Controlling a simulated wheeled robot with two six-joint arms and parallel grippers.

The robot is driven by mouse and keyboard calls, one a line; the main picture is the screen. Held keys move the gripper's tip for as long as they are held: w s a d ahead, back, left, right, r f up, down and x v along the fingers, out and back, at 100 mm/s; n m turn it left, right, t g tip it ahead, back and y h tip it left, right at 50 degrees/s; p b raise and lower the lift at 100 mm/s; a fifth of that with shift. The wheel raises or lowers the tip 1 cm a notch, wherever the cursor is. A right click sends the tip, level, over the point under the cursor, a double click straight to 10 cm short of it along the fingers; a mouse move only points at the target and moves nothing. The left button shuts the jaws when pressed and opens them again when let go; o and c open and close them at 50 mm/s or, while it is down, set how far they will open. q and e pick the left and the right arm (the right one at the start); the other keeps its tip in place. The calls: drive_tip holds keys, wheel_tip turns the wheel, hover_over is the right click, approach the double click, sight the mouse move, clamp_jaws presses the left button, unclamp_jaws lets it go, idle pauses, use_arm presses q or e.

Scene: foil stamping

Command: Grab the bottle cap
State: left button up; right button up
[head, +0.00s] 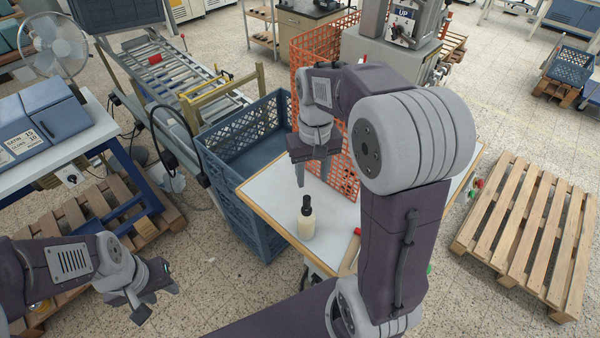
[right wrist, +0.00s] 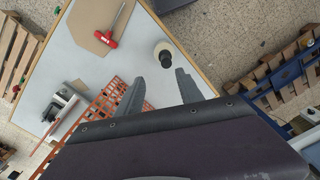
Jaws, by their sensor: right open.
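A cream bottle (head: 306,226) stands upright on the white worktable (head: 262,192), and its black cap (head: 306,205) is on top. My right gripper (head: 312,178) is open and empty above and behind the bottle, fingers pointing down. In the right wrist view, the bottle (right wrist: 161,47) and cap (right wrist: 167,60) lie just beyond the two spread fingertips (right wrist: 161,88), with a gap between. My left gripper (head: 155,300) hangs at the lower left, away from the table, and its fingers look apart and empty.
A red-handled tool (right wrist: 111,42) and a brown board (right wrist: 92,22) lie on the table near the bottle. An orange mesh panel (head: 345,180) stands at the table's back. A blue crate (head: 245,222) is against its left side. A pallet (head: 520,225) lies at right.

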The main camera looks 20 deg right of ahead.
sight(308, 199)
drive_tip(key=f, duration=0.1)
drive_tip(key=a+f, duration=0.1)
drive_tip(key=a, duration=0.1)
drive_tip(key=shift+s+a+f+p, duration=0.15)
drive_tip(key=shift+s+f+p, duration=0.1)
drive_tip(key=shift+f+p, duration=0.15)
drive_tip(key=shift+w+d+f, duration=0.2)
drive_tip(key=shift+d+f, duration=0.55)
drive_tip(key=shift+f, duration=0.3)
drive_tip(key=f, duration=0.1)
drive_tip(key=f+p, duration=0.1)
drive_tip(key=s+a+f, duration=0.1)
drive_tip(key=shift+f, duration=0.35)
drive_tip(key=shift+w+f, duration=0.2)
drive_tip(key=shift+f, duration=0.05)
drive_tip(key=shift+c, duration=0.3)
drive_tip(key=shift+d, duration=0.15)
drive_tip(key=c, duration=0.5)
drive_tip(key=shift+d, duration=0.1)
clamp_jaws()
use_arm(q)
drive_tip(key=shift+a+r, duration=0.3)
drive_tip(key=shift+r, duration=0.2)
drive_tip(key=shift+a+r, duration=0.25)
drive_tip(key=shift+r, duration=0.25)
